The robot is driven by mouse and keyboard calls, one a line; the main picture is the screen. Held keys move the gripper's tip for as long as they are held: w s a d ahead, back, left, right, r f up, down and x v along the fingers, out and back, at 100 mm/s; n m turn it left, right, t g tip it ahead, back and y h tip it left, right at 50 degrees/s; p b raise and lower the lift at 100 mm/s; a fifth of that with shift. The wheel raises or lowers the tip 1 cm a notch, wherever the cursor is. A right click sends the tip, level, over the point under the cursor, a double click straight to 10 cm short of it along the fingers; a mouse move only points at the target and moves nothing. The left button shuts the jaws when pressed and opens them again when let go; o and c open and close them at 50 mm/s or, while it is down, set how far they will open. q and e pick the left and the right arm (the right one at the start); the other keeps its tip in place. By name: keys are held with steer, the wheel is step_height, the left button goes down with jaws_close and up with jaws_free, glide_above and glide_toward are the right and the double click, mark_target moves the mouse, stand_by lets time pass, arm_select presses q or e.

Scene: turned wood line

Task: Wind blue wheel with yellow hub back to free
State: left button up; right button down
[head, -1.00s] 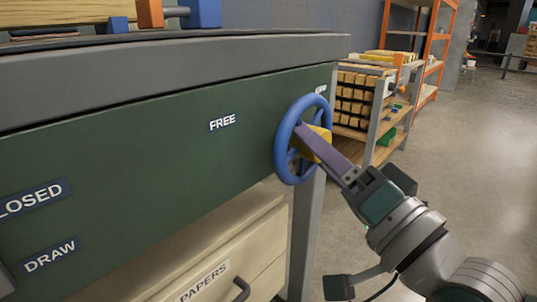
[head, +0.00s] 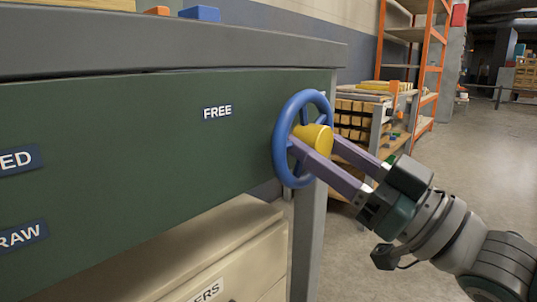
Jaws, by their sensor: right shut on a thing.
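The blue wheel with yellow hub (head: 281,152) stands upright on the right part of the dark green panel (head: 120,150). Its yellow hub (head: 320,138) faces right, toward my arm. My right gripper (head: 312,138) comes from the lower right, its two purple fingers on either side of the hub and shut on it. The fingertips are partly hidden by the hub and wheel. The FREE label (head: 217,112) is on the panel, left of the wheel. Another label at the wheel's upper right is mostly hidden. My left gripper is out of view.
Cut-off labels (head: 20,236) sit at the panel's left. A grey bench top (head: 170,45) overhangs the panel, with a pale drawer unit (head: 190,262) below. A shelf of wooden blocks (head: 352,120) stands behind the wheel. Open floor (head: 480,150) lies to the right.

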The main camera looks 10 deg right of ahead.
steer(key=n+g, duration=0.1)
steer(key=n, duration=0.1)
steer(key=n+y, duration=0.1)
steer(key=n, duration=0.1)
steer(key=shift+g+y+b, duration=0.3)
steer(key=shift+g+b, duration=0.05)
steer(key=shift+g, duration=0.05)
steer(key=n, duration=0.2)
steer(key=n+g+y, duration=0.1)
steer(key=n, duration=0.1)
steer(key=shift+w+d+r+g, duration=0.1)
steer(key=shift+g, duration=0.2)
steer(key=n+g, duration=0.1)
steer(key=n, duration=0.2)
steer(key=shift+n+g, duration=0.3)
steer(key=shift+g, duration=0.1)
steer(key=shift+r+n+g, duration=0.1)
steer(key=shift+n+g, duration=0.6)
steer(key=shift+n, duration=1.5)
steer(key=c, duration=0.6)
jaws_free()
steer(key=shift+d, duration=0.1)
